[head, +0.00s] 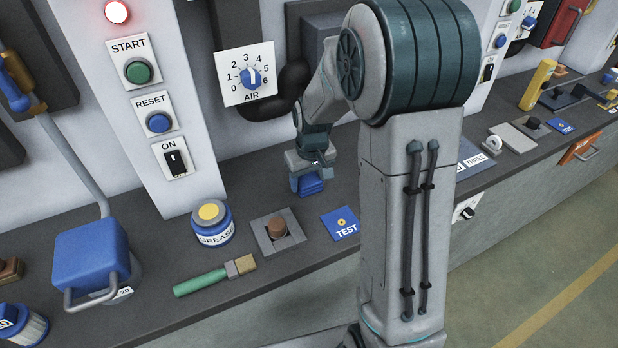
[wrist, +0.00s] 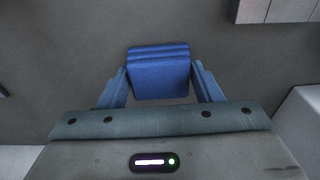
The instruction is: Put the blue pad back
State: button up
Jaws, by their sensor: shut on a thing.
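My gripper (head: 309,176) is shut on the blue pad (head: 311,186), a small blue block with a ridged far edge. It holds the pad over the dark counter, near the wall below the AIR dial. In the wrist view the blue pad (wrist: 158,76) sits between the two blue fingers. I cannot tell whether the pad touches the counter. A flat blue TEST plate (head: 340,224) with a yellow dot lies on the counter in front of the gripper.
The AIR dial panel (head: 244,75) is on the wall. Counter around the pad looks clear.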

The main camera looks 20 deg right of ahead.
aim_at(311, 183)
jog(key=shift+f, duration=0.15)
jog(key=o, duration=0.9)
notch_tip(311, 183, up, 12)
jog(key=s, duration=0.8)
jog(key=s+r+m+t, duration=0.1)
jog(key=s, duration=0.5)
jog(key=s+m, duration=0.1)
jog(key=s, duration=0.5)
jog(key=shift+s+r, duration=0.15)
jog(key=shift+s, duration=0.15)
jog(key=shift+d, duration=0.1)
